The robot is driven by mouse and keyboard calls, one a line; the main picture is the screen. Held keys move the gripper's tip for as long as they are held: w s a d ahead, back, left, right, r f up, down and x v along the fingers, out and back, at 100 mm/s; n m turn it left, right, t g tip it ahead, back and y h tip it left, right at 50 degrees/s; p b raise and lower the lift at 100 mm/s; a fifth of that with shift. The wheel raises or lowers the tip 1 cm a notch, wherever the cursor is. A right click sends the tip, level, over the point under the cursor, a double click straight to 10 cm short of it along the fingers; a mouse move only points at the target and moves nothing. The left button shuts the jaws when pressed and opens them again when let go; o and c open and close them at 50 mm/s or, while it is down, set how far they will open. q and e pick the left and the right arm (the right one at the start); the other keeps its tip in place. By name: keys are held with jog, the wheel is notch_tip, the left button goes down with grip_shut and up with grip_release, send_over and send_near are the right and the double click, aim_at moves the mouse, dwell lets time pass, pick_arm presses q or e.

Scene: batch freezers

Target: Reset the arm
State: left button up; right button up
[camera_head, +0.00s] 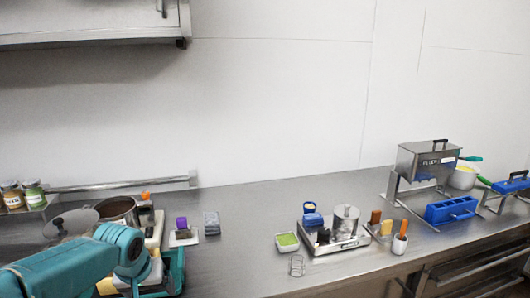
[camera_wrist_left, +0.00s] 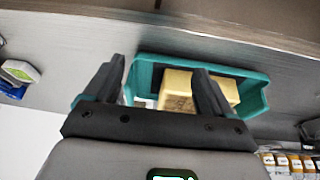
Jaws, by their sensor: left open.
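My left arm, teal, comes in from the left in the head view and ends over the counter at the lower left. Its fingertips are hard to make out there. In the left wrist view my left gripper (camera_wrist_left: 157,78) is open, with its two dark fingers apart and nothing clearly held between them. A teal tray (camera_wrist_left: 258,98) with a pale yellow block (camera_wrist_left: 176,88) in it lies beyond the fingers. The right finger overlaps the block in the picture; contact cannot be told. My right gripper is not in view.
A pot (camera_head: 118,211) and jars (camera_head: 33,194) stand near the arm on the steel counter (camera_head: 250,215). A metal scale (camera_head: 335,246) with small containers stands mid-counter. A steel box (camera_head: 428,160) and a blue mould (camera_head: 451,210) are at the right. The counter's back middle is clear.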

pick_arm(q)
jog(key=s+d+f+g+h, duration=0.1)
jog(key=s+d+f, duration=0.2)
jog(key=f, duration=0.4)
jog(key=s+d+f+m+h, duration=0.1)
jog(key=s+d+f, duration=0.2)
jog(key=f, duration=0.4)
jog(key=s+d+f+g+h, duration=0.1)
jog(key=s+d+f, duration=0.15)
jog(key=f, duration=0.45)
jog(key=s+d+f, duration=0.2)
jog(key=s+f, duration=0.3)
jog(key=s, duration=0.4)
jog(key=s+d+f+n+g+h, duration=0.1)
jog(key=s+d+f, duration=0.2)
jog(key=s+f, duration=0.3)
jog(key=s, duration=0.4)
jog(key=shift+s+d+f+g, duration=0.15)
jog(key=shift+s+d+g, duration=0.05)
jog(key=shift+s+g, duration=0.1)
